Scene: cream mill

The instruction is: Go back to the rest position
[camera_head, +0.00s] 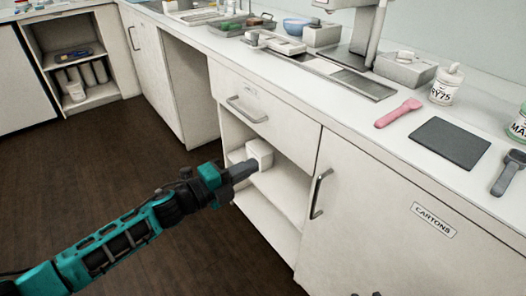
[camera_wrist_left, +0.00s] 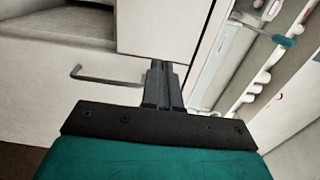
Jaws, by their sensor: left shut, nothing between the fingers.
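My left gripper (camera_head: 243,170) comes in from the left on a teal and black arm. It is in front of the open shelf below the counter. Its fingers are shut with nothing between them; in the left wrist view the shut fingers (camera_wrist_left: 163,84) point at the cabinet front. A small white box (camera_head: 260,153) stands in the shelf just behind the fingertips in the head view. I cannot tell whether they touch it. Dark parts at the bottom edge of the head view are too small to tell as my right gripper.
The counter holds a pink scoop (camera_head: 398,113), a dark grey mat (camera_head: 449,143), a dark scoop (camera_head: 509,173) and a labelled jar (camera_head: 446,85). Cabinet handles (camera_head: 321,193) and a drawer handle (camera_head: 246,110) stick out near my left arm. The dark floor (camera_head: 90,180) at left is clear.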

